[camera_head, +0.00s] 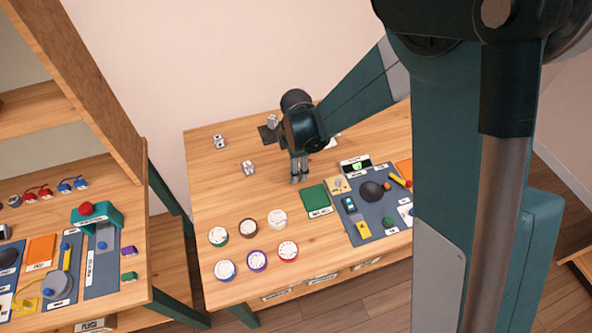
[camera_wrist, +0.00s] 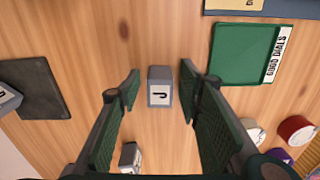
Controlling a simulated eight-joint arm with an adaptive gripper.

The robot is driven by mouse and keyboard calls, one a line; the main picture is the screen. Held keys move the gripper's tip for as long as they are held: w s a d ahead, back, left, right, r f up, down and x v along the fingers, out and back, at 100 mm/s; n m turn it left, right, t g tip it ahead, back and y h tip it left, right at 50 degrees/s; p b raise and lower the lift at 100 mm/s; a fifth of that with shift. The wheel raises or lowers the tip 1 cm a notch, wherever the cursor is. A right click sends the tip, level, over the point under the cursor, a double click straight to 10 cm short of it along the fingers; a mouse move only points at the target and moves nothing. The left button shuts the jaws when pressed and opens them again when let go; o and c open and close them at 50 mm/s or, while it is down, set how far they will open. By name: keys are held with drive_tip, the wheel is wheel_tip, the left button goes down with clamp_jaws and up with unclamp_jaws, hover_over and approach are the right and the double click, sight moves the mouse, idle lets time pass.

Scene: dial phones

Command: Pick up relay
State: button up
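A small grey block with a white label reading "J" (camera_wrist: 159,88) stands on the wooden table in the middle of the wrist view; I take it as the relay. My gripper (camera_wrist: 158,86) is open, with one finger on each side of the block and a visible gap on both sides. In the head view my gripper (camera_head: 299,173) points down close to the tabletop, left of the dial panel. It hides the "J" block there. Whether the fingertips are level with the block or above it, I cannot tell.
Similar grey blocks stand at the left (camera_head: 248,167), (camera_head: 219,141). Another (camera_wrist: 8,98) is at a dark pad (camera_wrist: 40,85). A green "GOOD DIALS" tray (camera_wrist: 240,52) is close by. Several round dials (camera_head: 257,260) lie at the front; the panel (camera_head: 378,218) is right.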

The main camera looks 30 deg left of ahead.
idle(0.3)
drive_tip(key=c, duration=1)
drive_tip(key=shift+r, duration=0.1)
drive_tip(key=shift+r+p, duration=0.65)
drive_tip(key=shift+r, duration=4.25)
